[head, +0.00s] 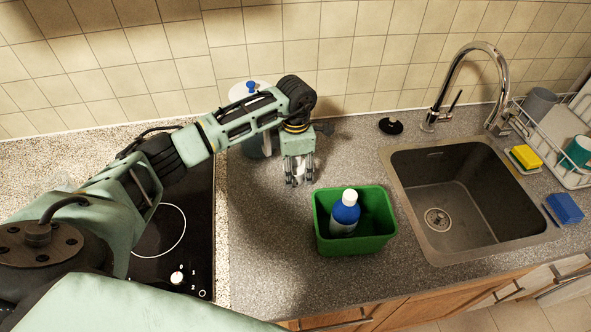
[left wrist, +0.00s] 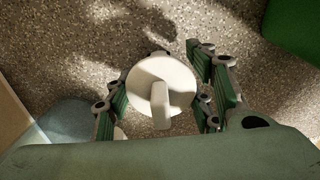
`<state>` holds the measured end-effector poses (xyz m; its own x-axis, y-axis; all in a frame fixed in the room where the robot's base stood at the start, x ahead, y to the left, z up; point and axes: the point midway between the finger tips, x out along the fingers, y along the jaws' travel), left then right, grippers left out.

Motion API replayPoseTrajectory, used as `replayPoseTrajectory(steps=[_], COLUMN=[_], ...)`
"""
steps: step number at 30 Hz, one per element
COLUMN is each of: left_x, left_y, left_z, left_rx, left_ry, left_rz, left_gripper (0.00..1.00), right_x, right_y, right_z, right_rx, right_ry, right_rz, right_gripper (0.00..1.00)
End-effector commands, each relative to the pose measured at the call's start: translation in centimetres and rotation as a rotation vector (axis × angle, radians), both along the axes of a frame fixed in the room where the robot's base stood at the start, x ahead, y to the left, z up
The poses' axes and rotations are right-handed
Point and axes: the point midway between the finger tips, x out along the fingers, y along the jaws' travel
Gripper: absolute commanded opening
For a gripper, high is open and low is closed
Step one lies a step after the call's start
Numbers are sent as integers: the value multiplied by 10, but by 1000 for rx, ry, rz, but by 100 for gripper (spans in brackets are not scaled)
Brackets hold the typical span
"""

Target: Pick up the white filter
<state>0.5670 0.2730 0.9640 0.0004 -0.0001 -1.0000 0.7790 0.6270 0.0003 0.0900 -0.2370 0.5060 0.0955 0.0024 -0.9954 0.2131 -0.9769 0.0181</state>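The white filter (left wrist: 175,75) is a round white piece with a raised bar across its top. In the left wrist view it sits between the fingers of my left gripper (left wrist: 160,100), over the speckled counter. The fingers are spread on both sides of it; a narrow gap seems to show on the right, and contact on the left cannot be told. In the head view my left gripper (head: 299,180) points down at the counter behind the green bin, with the filter (head: 299,171) partly hidden between its fingers. My right gripper is not in view.
A green bin (head: 326,244) holding a blue bottle (head: 345,214) stands just in front of the gripper. A container with a white lid (head: 238,92) is behind my arm. The cooktop (head: 165,262) is left, the sink (head: 455,185) right. Counter left of the bin is clear.

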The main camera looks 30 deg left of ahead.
Motion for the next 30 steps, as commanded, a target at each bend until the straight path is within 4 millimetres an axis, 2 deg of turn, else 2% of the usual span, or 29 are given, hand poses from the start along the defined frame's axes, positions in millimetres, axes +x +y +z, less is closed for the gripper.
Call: replayPoseTrajectory(steps=[2,9,23,26,30], left_x=[0,0,0,1,1], left_y=[0,0,0,0,1], left_z=[0,0,2,6,22], left_rx=[-1,0,-1,0,1], left_ry=[1,0,-1,-1,-4], left_rz=[0,0,0,0,0], left_gripper=[40,19,17,16,16], right_x=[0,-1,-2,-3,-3], right_y=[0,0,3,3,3], right_z=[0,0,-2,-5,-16], right_rx=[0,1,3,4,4], right_ry=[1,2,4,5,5], right_rz=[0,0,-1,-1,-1], right_gripper=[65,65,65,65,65])
